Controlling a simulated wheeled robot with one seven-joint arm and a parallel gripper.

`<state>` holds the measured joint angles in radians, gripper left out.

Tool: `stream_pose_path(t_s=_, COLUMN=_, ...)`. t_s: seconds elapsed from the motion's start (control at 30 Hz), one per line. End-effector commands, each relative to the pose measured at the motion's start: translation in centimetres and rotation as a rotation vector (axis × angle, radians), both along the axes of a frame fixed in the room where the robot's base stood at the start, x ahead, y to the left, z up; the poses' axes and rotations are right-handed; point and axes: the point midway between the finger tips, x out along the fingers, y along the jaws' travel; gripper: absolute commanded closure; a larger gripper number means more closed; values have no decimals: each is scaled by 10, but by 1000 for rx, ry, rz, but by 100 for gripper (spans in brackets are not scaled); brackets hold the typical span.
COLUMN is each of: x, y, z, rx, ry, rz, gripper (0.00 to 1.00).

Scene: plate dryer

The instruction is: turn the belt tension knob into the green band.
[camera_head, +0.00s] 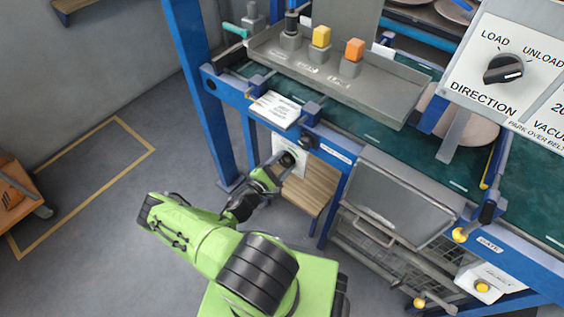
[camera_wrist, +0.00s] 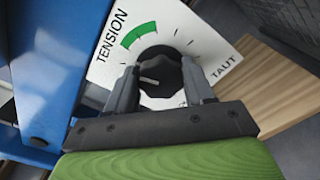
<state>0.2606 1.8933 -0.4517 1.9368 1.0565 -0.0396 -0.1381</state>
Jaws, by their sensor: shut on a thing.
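The black belt tension knob (camera_wrist: 161,70) sits on a white dial plate (camera_wrist: 205,48) marked TENSION and TAUT. Its pale pointer mark is toward the lower left of the knob, outside the green band (camera_wrist: 137,34), which lies at the upper left of the dial. My gripper (camera_wrist: 161,84) is shut on the knob, one finger on each side. The fingers and palm hide the lower part of the dial. In the head view the knob (camera_head: 287,158) shows at the end of my gripper (camera_head: 277,168), below the blue frame.
A wooden board (camera_head: 312,187) lies close to the right of the dial. A blue post (camera_head: 203,110) stands to its left. A grey tray (camera_head: 335,78) with coloured blocks is above. A handled panel (camera_head: 395,205) and wire rack (camera_head: 378,255) are right.

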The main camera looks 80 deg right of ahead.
Motion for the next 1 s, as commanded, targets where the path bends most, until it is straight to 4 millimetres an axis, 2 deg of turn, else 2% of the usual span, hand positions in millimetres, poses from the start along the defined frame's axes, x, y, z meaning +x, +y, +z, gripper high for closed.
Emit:
stream_pose_path(t_s=0.5, x=-1, y=1, z=-2, rx=-179, ry=-423, rz=0, gripper=78)
stream_pose_path(t_s=1.0, x=-1, y=1, z=-4, rx=-268, ry=-626, rz=-2, gripper=78)
